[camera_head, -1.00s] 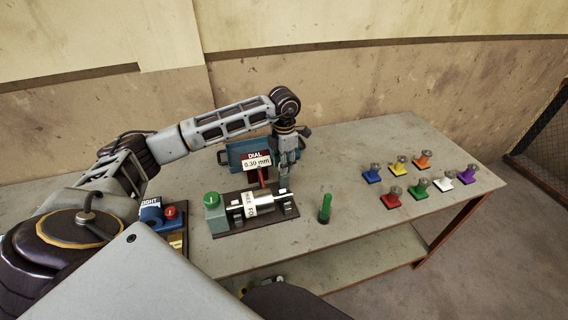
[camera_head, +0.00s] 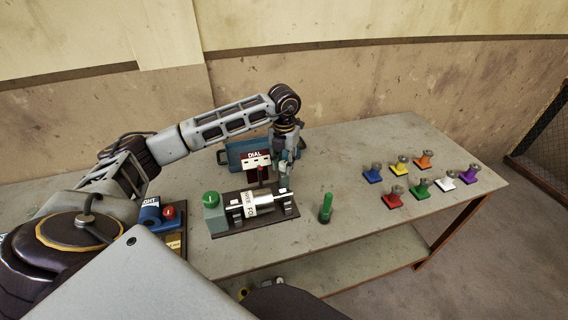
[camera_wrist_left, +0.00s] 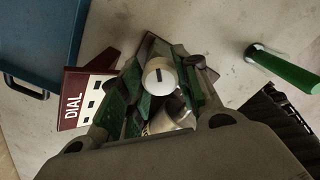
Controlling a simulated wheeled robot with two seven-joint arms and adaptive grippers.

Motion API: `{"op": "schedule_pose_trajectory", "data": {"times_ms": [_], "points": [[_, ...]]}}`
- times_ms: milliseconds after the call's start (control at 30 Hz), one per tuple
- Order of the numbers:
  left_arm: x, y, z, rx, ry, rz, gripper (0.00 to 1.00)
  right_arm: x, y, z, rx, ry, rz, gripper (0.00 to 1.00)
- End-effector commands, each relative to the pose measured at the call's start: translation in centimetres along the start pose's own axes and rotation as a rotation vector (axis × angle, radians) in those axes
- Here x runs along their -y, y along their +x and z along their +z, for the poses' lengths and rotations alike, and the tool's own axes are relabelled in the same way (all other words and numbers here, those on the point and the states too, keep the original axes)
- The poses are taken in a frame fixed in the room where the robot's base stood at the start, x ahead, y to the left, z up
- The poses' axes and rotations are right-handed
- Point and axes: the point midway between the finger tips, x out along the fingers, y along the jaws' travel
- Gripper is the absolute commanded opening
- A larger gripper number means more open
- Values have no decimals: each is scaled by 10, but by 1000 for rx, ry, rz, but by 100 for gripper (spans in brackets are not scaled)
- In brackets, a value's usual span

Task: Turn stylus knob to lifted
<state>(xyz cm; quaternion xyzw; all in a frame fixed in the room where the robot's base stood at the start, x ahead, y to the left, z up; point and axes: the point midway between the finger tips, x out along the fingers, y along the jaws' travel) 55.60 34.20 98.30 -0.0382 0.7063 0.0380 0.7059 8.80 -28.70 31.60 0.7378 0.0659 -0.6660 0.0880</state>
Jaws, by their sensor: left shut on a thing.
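In the head view the fingers mostly hide the knob. The dark red dial box (camera_head: 256,163) stands behind the fixture, its white face showing dark blocks and no readable number. A thin stylus (camera_head: 261,174) hangs below it, above the pale pipe (camera_head: 266,200). My right gripper is not in view.
A blue case (camera_head: 236,152) lies behind. Several coloured blocks with metal tops, including a red one (camera_head: 391,200), sit farther right. Table between is clear.

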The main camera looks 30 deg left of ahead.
Motion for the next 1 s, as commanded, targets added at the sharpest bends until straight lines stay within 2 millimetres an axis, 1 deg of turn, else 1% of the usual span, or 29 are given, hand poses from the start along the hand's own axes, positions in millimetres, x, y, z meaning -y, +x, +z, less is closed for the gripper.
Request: {"op": "schedule_pose_trajectory", "data": {"times_ms": [233,633,1000], "points": [[0,-1,1,3,-196,0,8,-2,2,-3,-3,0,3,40],[-1,-1,1,3,-515,-1,8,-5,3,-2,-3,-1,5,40],[-1,-1,1,3,-780,-2,8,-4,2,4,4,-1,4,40]]}}
